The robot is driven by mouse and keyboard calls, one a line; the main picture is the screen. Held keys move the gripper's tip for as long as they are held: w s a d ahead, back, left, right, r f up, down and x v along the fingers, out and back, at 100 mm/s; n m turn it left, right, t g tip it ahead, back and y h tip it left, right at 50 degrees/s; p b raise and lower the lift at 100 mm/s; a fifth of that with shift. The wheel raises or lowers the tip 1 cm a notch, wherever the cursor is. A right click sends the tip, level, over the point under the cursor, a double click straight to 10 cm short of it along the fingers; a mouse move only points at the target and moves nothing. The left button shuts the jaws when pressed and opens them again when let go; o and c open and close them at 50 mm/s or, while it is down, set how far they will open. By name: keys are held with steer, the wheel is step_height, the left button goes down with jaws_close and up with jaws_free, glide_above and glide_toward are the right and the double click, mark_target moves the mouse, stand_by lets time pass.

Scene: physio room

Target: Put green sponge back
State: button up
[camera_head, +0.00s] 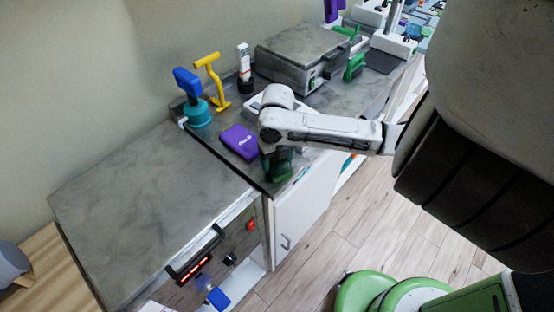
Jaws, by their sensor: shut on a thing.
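My gripper (277,157) points down at the end of my white arm, over the front edge of the dark grey worktop, just right of the purple box. It is shut on a dark green thing (279,173), which I take to be the green sponge. The arm and the gripper hide much of it, and it is in shadow. I cannot tell whether its lower side touches the worktop (226,165).
A purple box (239,141) lies just left of my gripper. A blue-handled teal tool (195,105), a yellow tool (213,85) and a white tube (244,68) stand behind. A grey appliance (302,57) is further back. The left counter (140,215) is clear.

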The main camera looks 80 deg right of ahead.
mark_target(278, 162)
steer(key=shift+f, duration=0.15)
steer(key=o, duration=1)
step_height(278, 162, up, 12)
steer(key=shift+r+b, duration=0.2)
steer(key=shift+b, duration=0.2)
steer(key=shift+s+f, duration=0.1)
